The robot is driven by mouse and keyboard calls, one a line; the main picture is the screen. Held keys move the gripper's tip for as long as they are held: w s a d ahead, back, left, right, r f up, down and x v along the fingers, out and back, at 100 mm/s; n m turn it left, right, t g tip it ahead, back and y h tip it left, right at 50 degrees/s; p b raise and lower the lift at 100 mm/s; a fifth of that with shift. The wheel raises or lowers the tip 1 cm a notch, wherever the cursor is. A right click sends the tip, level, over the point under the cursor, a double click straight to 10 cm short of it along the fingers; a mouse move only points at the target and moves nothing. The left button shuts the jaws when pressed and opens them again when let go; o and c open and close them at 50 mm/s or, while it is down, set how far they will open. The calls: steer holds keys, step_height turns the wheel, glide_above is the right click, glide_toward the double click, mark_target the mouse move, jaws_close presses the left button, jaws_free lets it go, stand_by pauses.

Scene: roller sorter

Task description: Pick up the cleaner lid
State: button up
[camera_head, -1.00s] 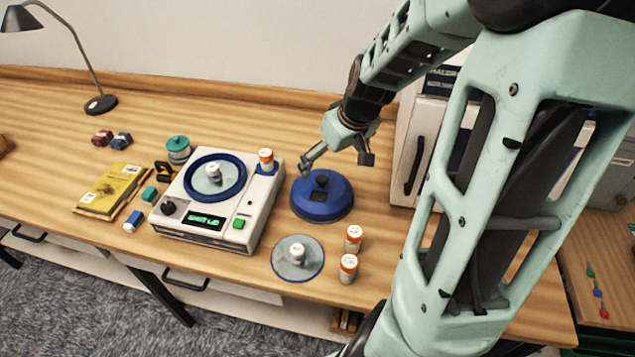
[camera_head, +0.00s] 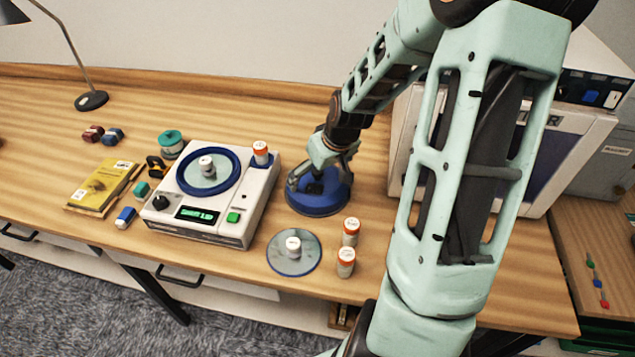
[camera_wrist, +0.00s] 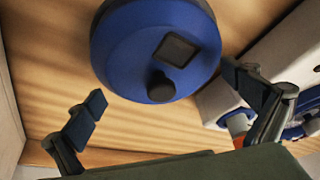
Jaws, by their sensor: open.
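The cleaner lid (camera_head: 322,203) is a round blue dome with a dark knob, lying on the wooden table to the right of the white machine. My gripper (camera_head: 317,183) is over it in the head view and hides part of its top. In the wrist view the lid (camera_wrist: 125,55) shows a black square patch and a round black knob (camera_wrist: 161,86). My gripper (camera_wrist: 168,90) is open there, with one finger pad at each side and the knob between them. Nothing is held. Whether the fingers touch the lid cannot be told.
The white machine (camera_head: 160,218) with a blue ring and a lit display stands left of the lid. A grey disc (camera_head: 308,262) with a small jar on it lies in front. Two orange-capped jars (camera_head: 351,232) stand to its right. A white cabinet (camera_head: 402,140) stands behind right.

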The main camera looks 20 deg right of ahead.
steer(key=shift+w+f, duration=0.2)
steer(key=shift+f, duration=0.25)
steer(key=c, duration=0.9)
steer(key=shift+r, duration=0.1)
